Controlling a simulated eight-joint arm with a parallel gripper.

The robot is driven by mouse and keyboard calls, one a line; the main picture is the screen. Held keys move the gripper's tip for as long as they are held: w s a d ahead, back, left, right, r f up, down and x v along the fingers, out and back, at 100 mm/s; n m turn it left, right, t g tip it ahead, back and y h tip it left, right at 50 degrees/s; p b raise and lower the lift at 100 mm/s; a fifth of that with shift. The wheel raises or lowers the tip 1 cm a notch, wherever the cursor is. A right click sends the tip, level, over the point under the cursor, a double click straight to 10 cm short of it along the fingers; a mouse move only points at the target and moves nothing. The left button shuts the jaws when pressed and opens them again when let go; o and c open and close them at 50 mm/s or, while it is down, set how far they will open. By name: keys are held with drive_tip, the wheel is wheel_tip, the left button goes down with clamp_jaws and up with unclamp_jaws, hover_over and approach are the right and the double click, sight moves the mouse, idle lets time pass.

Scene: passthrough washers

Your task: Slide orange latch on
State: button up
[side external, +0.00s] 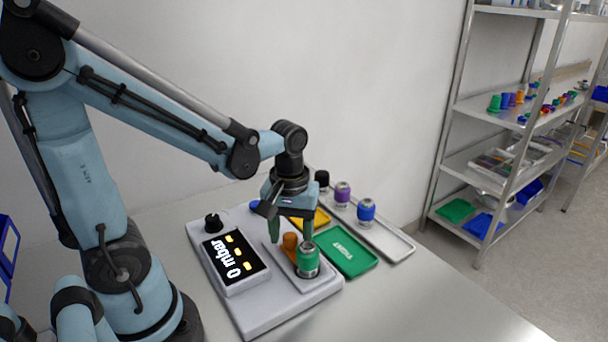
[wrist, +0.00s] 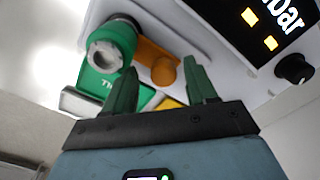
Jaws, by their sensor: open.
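The orange latch (side external: 290,241) sits on the grey device beside a green cylindrical washer part (side external: 307,260). In the wrist view the latch (wrist: 163,68) is an orange plate with a round knob, and the green part (wrist: 112,45) with its grey open end is to its left. My gripper (side external: 290,232) is above the device with its green fingers pointing down around the latch area. In the wrist view the fingers (wrist: 163,82) are spread, with the knob between them in the picture. I cannot tell whether either finger touches the knob.
The device's display (side external: 234,262) reads 0 mbar, with a black knob (side external: 212,222) behind it. A green tray (side external: 346,251) and a yellow tray (side external: 318,217) lie beyond. A pale tray (side external: 390,243) holds purple (side external: 342,193) and blue (side external: 366,210) parts. The table's front right is clear.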

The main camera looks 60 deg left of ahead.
wheel_tip(320, 180, up, 12)
idle(0.9)
drive_tip(key=m+t, duration=0.7)
drive_tip(key=m, duration=0.2)
hover_over(292, 239)
drive_tip(key=d, duration=0.2)
drive_tip(key=f, duration=0.2)
drive_tip(key=w+f, duration=0.1)
drive_tip(key=f, duration=0.1)
drive_tip(key=shift+f, duration=0.25)
drive_tip(key=shift+o, duration=0.2)
drive_tip(key=shift+s, duration=0.1)
